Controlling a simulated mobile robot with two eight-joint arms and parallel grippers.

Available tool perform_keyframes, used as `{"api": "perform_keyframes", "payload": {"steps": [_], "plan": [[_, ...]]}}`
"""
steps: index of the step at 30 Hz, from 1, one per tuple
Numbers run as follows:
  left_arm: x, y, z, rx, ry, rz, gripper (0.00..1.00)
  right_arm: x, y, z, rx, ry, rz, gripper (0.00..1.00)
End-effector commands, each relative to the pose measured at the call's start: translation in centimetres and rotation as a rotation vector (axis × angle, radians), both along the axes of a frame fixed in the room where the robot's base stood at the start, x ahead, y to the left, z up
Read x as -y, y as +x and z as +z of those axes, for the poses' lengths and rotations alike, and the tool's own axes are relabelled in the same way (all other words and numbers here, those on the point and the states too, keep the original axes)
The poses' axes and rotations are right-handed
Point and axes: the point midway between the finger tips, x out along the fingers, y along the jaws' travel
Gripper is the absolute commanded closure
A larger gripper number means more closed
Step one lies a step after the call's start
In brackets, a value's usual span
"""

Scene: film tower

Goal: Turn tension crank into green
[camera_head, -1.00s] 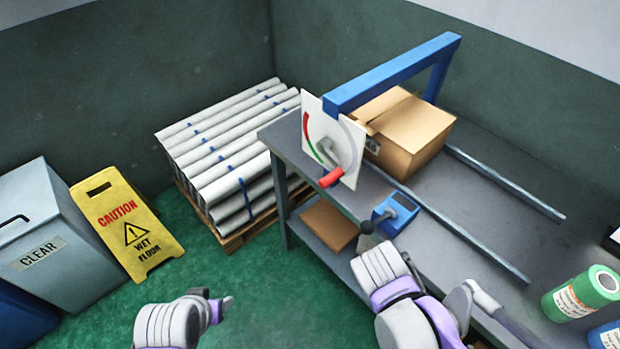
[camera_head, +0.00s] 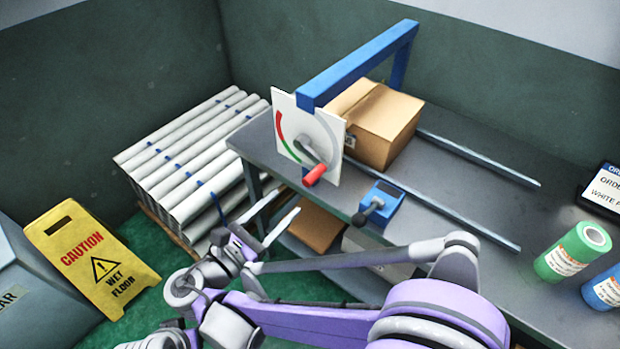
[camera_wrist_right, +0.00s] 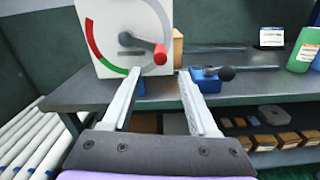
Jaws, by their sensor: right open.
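The tension crank (camera_head: 307,154) is a grey arm with a red handle (camera_head: 315,175) on a white dial plate (camera_head: 330,135) that hangs from a blue frame (camera_head: 365,62). The dial has a red arc and a green arc. In the right wrist view the red handle (camera_wrist_right: 160,54) sits to the right of the crank's hub. My right gripper (camera_head: 279,224) is open and empty, below and in front of the dial. In the right wrist view its two fingers (camera_wrist_right: 157,95) point toward the bench edge under the dial. A bit of my left arm may show at the bottom left; its gripper cannot be made out.
A blue device with a black-knobbed lever (camera_head: 380,203) sits on the grey bench (camera_head: 450,215) right of the dial. A cardboard box (camera_head: 385,125) stands behind it. Green (camera_head: 572,252) and blue rolls stand at right. White rolls (camera_head: 195,150) and a caution sign (camera_head: 90,258) are at left.

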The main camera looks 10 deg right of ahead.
Motion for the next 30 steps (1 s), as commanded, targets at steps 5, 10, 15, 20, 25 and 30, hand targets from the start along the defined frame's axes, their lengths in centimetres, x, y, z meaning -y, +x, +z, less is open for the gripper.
{"api": "perform_keyframes", "payload": {"steps": [5,10,15,20,25,30], "plan": [[0.0,0.1,0.4,0.001,0.000,0.000,0.41,2.6,1.8,0.1,0.001,0.002,-0.006,0.41],[0.0,0.1,0.7,0.002,0.000,0.000,0.41,5.2,3.8,0.1,0.000,0.003,-0.007,0.41],[0.0,0.1,0.9,0.003,0.000,0.000,0.41,7.1,5.4,0.1,0.000,0.003,-0.005,0.41],[0.0,0.1,1.0,0.003,0.000,0.000,0.41,8.0,6.1,0.0,0.000,0.005,-0.003,0.41],[0.0,0.1,1.0,0.003,0.000,0.000,0.41,8.1,6.2,0.0,0.000,0.004,-0.002,0.41],[0.0,0.1,1.0,0.003,0.000,0.000,0.41,8.1,6.2,0.0,0.000,0.004,-0.001,0.48]]}}
